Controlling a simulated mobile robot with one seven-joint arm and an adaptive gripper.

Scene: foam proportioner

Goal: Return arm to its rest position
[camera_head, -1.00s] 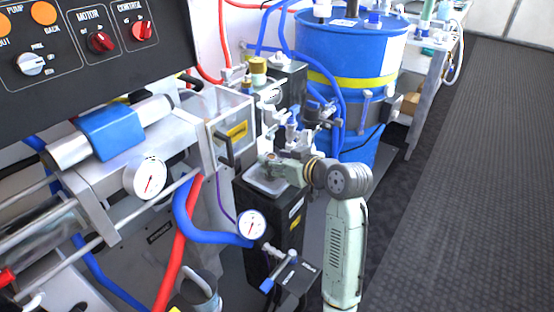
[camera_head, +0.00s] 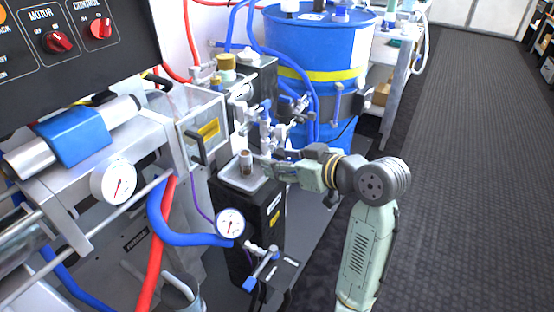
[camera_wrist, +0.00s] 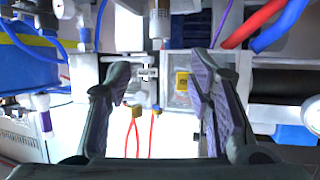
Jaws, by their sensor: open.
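My gripper (camera_head: 268,166) is at the end of my pale green arm, just right of the tray on top of the black unit. In the wrist view its two dark fingers (camera_wrist: 155,80) stand wide apart with nothing held between them. A small brown-and-grey cylinder (camera_head: 246,163) stands upright on the metal tray (camera_head: 232,178), to the left of my gripper and apart from it. In the wrist view a grey cylindrical part (camera_wrist: 159,22) shows at the top, beyond the fingertips.
Valves and fittings (camera_head: 268,128) are close behind my gripper. The blue drum (camera_head: 312,48) stands farther back. A pressure gauge (camera_head: 230,223) and blue hose (camera_head: 180,236) are at the front left. The dark floor (camera_head: 468,150) at the right is clear.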

